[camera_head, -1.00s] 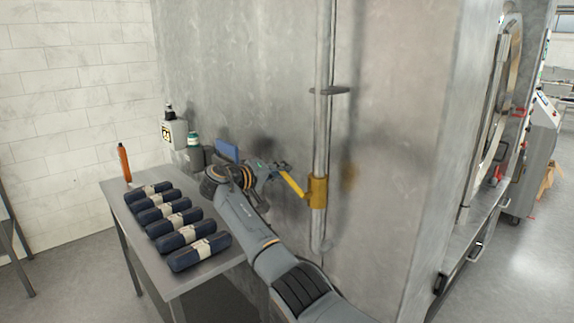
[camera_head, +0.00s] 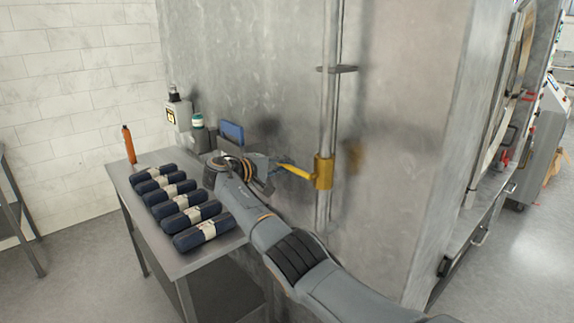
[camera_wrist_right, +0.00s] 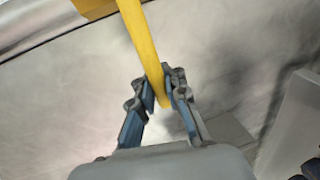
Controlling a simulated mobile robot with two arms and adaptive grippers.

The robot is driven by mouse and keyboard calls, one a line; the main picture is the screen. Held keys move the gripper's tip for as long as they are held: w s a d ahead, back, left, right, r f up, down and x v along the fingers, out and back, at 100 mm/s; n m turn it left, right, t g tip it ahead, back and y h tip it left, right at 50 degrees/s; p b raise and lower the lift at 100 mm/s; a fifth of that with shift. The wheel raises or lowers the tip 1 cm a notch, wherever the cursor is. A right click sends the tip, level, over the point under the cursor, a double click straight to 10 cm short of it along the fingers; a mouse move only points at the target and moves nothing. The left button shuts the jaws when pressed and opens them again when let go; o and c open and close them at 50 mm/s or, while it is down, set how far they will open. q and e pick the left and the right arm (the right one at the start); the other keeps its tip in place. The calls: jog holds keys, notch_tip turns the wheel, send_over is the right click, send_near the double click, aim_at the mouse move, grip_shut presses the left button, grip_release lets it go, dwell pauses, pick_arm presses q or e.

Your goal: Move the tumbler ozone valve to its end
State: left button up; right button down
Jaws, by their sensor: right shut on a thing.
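The yellow ozone valve (camera_head: 323,172) sits on a vertical metal pipe against the grey metal wall. Its yellow lever (camera_head: 296,172) points left and slightly up from the valve body in the head view. My right gripper (camera_head: 277,167) is at the lever's free end. In the right wrist view, the lever (camera_wrist_right: 141,40) runs down between the two fingers of my right gripper (camera_wrist_right: 160,88), which is shut on it. The valve body shows only partly at the top of that view. My left gripper is not in view.
A metal table (camera_head: 176,262) at the left holds several dark rolled bundles (camera_head: 200,234), an orange bottle (camera_head: 129,144), a green-capped container (camera_head: 198,132) and a blue item (camera_head: 230,133). A round flange (camera_head: 337,69) sits on the pipe above the valve.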

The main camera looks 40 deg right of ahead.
jog(key=shift+a+f, duration=0.25)
jog(key=shift+f, duration=0.05)
jog(key=c, duration=1.4)
grip_release()
jog(key=shift+a, duration=0.1)
jog(key=shift+o, duration=0.2)
jog(key=shift+w+a+r, duration=0.15)
jog(key=shift+a+r, duration=0.05)
jog(key=shift+a, duration=0.05)
jog(key=shift+d, duration=0.1)
jog(key=w+v, duration=0.1)
jog(key=v, duration=1.1)
jog(key=shift+s, duration=0.5)
